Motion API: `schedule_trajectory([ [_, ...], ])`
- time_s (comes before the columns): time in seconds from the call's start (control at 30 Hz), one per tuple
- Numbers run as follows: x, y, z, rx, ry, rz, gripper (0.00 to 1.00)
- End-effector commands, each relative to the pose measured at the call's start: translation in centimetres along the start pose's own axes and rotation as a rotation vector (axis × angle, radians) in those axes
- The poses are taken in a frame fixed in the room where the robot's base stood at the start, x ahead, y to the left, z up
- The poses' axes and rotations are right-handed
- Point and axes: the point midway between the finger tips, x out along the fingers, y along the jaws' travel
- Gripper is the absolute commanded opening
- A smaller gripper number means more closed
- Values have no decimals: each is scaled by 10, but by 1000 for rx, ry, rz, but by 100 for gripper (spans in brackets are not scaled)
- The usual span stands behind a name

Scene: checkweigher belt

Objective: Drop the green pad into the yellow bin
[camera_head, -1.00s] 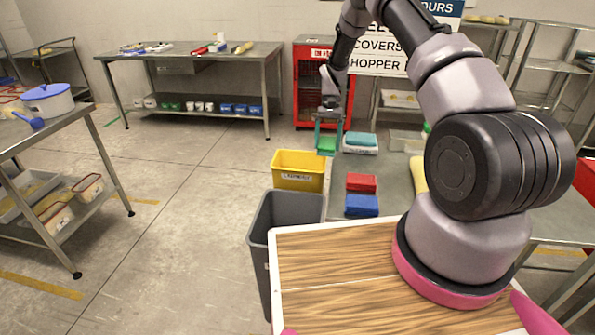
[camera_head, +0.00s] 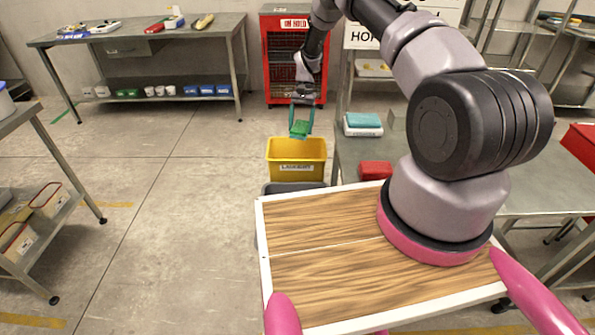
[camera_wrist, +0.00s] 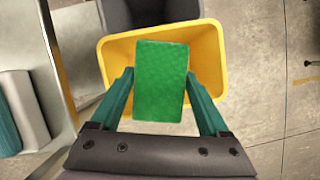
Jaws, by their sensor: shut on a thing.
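The green pad (camera_head: 300,128) is held between the teal fingers of my gripper (camera_head: 301,118). In the wrist view the green pad (camera_wrist: 160,80) lies between the two fingertips of my gripper (camera_wrist: 160,88), which is shut on it. The yellow bin (camera_head: 297,168) stands on the floor below, with a label on its front. In the head view the pad is above the bin's back rim. In the wrist view the yellow bin (camera_wrist: 211,62) is behind the pad, and the pad overlaps its opening. The pad hides much of the bin's inside.
A grey bin (camera_head: 292,188) stands just in front of the yellow bin, partly hidden by my base top. A metal table (camera_head: 352,155) at right bears a white and teal stack (camera_head: 363,122) and a red block (camera_head: 376,170). Open floor lies left.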

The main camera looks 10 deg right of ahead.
Motion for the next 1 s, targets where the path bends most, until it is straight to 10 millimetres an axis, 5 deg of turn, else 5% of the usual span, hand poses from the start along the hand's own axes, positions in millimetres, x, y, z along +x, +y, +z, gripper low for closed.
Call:
schedule_trajectory([
  [0.53, 18, 0, -8, 0, 1, 0, 27],
  [0.57, 18, 0, -8, 0, 1, 0, 87],
  [0.6, 18, 0, -8, 0, 1, 0, 100],
  [1.0, 4, 0, -8, 0, 2, -1, 100],
])
